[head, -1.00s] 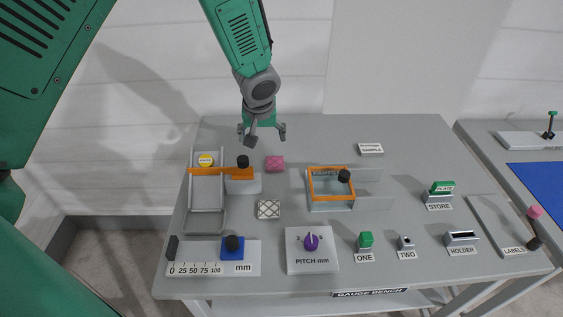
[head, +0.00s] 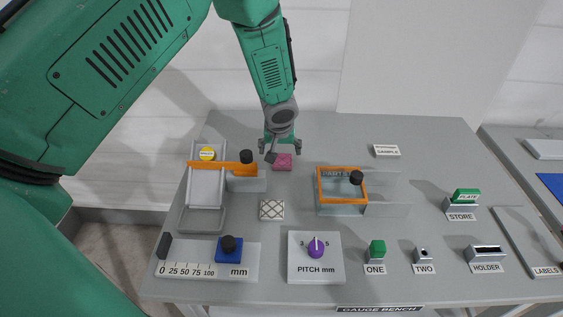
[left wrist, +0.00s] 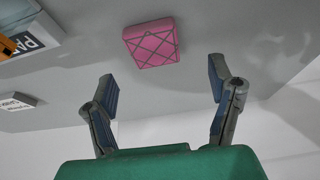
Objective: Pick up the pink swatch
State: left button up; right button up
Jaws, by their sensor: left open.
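The pink swatch (head: 282,162) is a small square block with a dark criss-cross pattern, lying on the grey bench top. In the left wrist view the pink swatch (left wrist: 151,43) is beyond the fingertips, between their two lines. My left gripper (head: 279,148) is open and empty, with its fingers pointing down close over the swatch. In the left wrist view the left gripper (left wrist: 164,84) has both fingers spread wide apart, with a gap to the swatch. My right gripper is not in view.
A white patterned swatch (head: 271,210) lies in front. An orange-rimmed clear box (head: 342,197) stands to the right. A sample label (head: 386,151) lies back right. The bench behind is clear.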

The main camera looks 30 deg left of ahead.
aim_at(283, 159)
pick_arm(q)
jog(key=shift+w+d+f, duration=0.15)
jog(key=shift+d+f, duration=0.15)
jog(key=shift+f, duration=0.3)
jog(key=x, duration=0.3)
jog(key=shift+d+f+p, duration=0.2)
jog(key=shift+p, duration=0.1)
jog(key=shift+w+a+f, duration=0.15)
jog(key=shift+a+f, duration=0.05)
jog(key=shift+f, duration=0.1)
jog(key=shift+a+f, duration=0.1)
jog(key=shift+a, duration=0.15)
jog(key=c, duration=0.8)
jog(key=shift+d, duration=0.3)
jog(key=shift+c, duration=0.3)
